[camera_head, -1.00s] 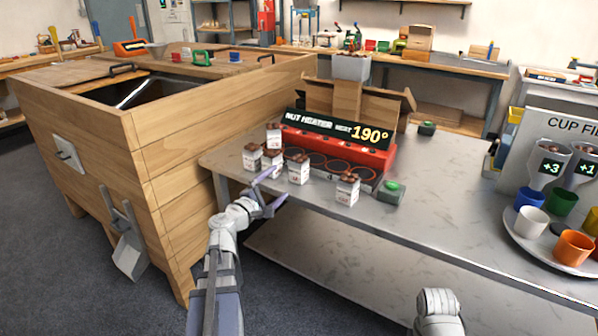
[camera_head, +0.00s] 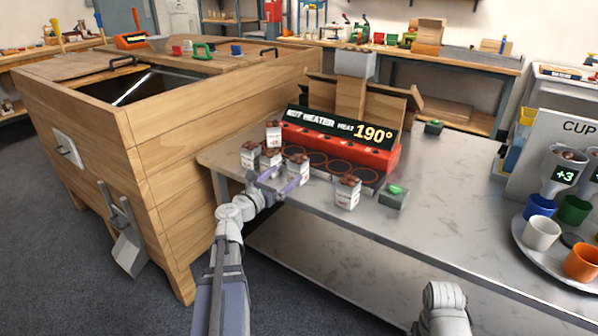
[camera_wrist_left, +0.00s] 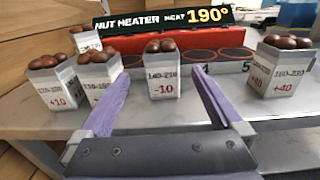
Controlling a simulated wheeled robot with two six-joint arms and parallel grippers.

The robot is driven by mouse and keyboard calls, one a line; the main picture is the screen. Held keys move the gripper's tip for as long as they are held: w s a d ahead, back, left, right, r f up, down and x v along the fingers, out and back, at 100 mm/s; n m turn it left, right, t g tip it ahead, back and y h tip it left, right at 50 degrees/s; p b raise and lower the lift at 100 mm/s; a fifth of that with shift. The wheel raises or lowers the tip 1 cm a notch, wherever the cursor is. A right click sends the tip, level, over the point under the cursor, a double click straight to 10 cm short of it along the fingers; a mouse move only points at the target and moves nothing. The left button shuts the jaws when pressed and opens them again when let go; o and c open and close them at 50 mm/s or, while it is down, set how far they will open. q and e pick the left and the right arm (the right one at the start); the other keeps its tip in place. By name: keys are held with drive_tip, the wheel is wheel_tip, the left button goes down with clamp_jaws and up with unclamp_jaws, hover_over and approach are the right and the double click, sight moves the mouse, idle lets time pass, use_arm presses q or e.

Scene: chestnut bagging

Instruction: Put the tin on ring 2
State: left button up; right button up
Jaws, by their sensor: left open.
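My left gripper (camera_head: 287,175) is open, its purple fingers pointing at a white tin of chestnuts (camera_head: 297,170) in front of the heater. In the left wrist view this tin (camera_wrist_left: 162,80), marked -10, stands upright between the fingertips, apart from both as far as I can tell. The red nut heater (camera_head: 340,146) has a row of dark rings (camera_head: 341,167); in the left wrist view the numbers 4 and 5 show by two rings (camera_wrist_left: 235,53). I cannot read a 2; tins hide the left rings. My right gripper is out of view.
Two tins (camera_head: 249,155) (camera_head: 270,160) stand close on the left, another (camera_head: 273,133) behind them by the heater's left end. A tin marked +40 (camera_head: 347,193) and a green-button box (camera_head: 393,196) stand right. The counter (camera_head: 450,190) is clear between them and the cup tray.

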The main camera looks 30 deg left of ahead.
sight(298, 162)
use_arm(q)
drive_tip(key=shift+w+d, duration=0.1)
drive_tip(key=shift+w, duration=1.2)
drive_tip(key=shift+w+r, duration=0.2)
drive_tip(key=shift+w, duration=0.15)
drive_tip(key=w, duration=0.2)
drive_tip(key=w+p, duration=0.1)
drive_tip(key=shift+w+d+r, duration=0.2)
drive_tip(key=shift+w+r, duration=0.05)
drive_tip(key=shift+w, duration=0.05)
drive_tip(key=shift+w+d, duration=0.1)
drive_tip(key=shift+w, duration=0.35)
clamp_jaws()
drive_tip(key=shift+r, duration=0.1)
